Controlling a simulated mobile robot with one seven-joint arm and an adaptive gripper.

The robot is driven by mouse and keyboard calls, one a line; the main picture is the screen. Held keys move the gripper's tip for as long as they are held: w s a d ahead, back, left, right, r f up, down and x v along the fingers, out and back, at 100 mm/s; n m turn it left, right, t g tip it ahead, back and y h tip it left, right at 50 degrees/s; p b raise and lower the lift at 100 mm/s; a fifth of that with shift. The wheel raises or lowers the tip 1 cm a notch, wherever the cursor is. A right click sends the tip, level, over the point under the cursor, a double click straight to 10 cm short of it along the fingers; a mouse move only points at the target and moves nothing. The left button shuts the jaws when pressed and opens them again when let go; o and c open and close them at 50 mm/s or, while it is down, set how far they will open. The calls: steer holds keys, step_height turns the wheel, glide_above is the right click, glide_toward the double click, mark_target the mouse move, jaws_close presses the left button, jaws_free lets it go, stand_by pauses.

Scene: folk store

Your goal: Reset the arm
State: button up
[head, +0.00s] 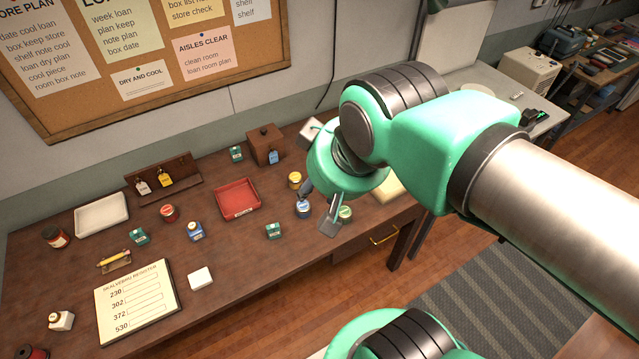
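My green and grey arm reaches in from the right in the head view. My gripper (318,208) hangs over the right part of the brown wooden table (240,275), pointing down. Its two fingers stand apart and I see nothing held between them. I cannot tell how high the fingertips are above the table.
A red tray (237,198), white tray (102,213), wooden box (265,145), yellow jar (295,180), green tin (273,231) and register board (136,302) are on the table. Several small jars stand between them. Bare tabletop shows at the front middle.

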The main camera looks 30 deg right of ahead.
steer(key=shift+f, duration=0.1)
step_height(320, 180, down, 11)
steer(key=b, duration=1.1)
step_height(320, 180, down, 12)
steer(key=b, duration=1.2)
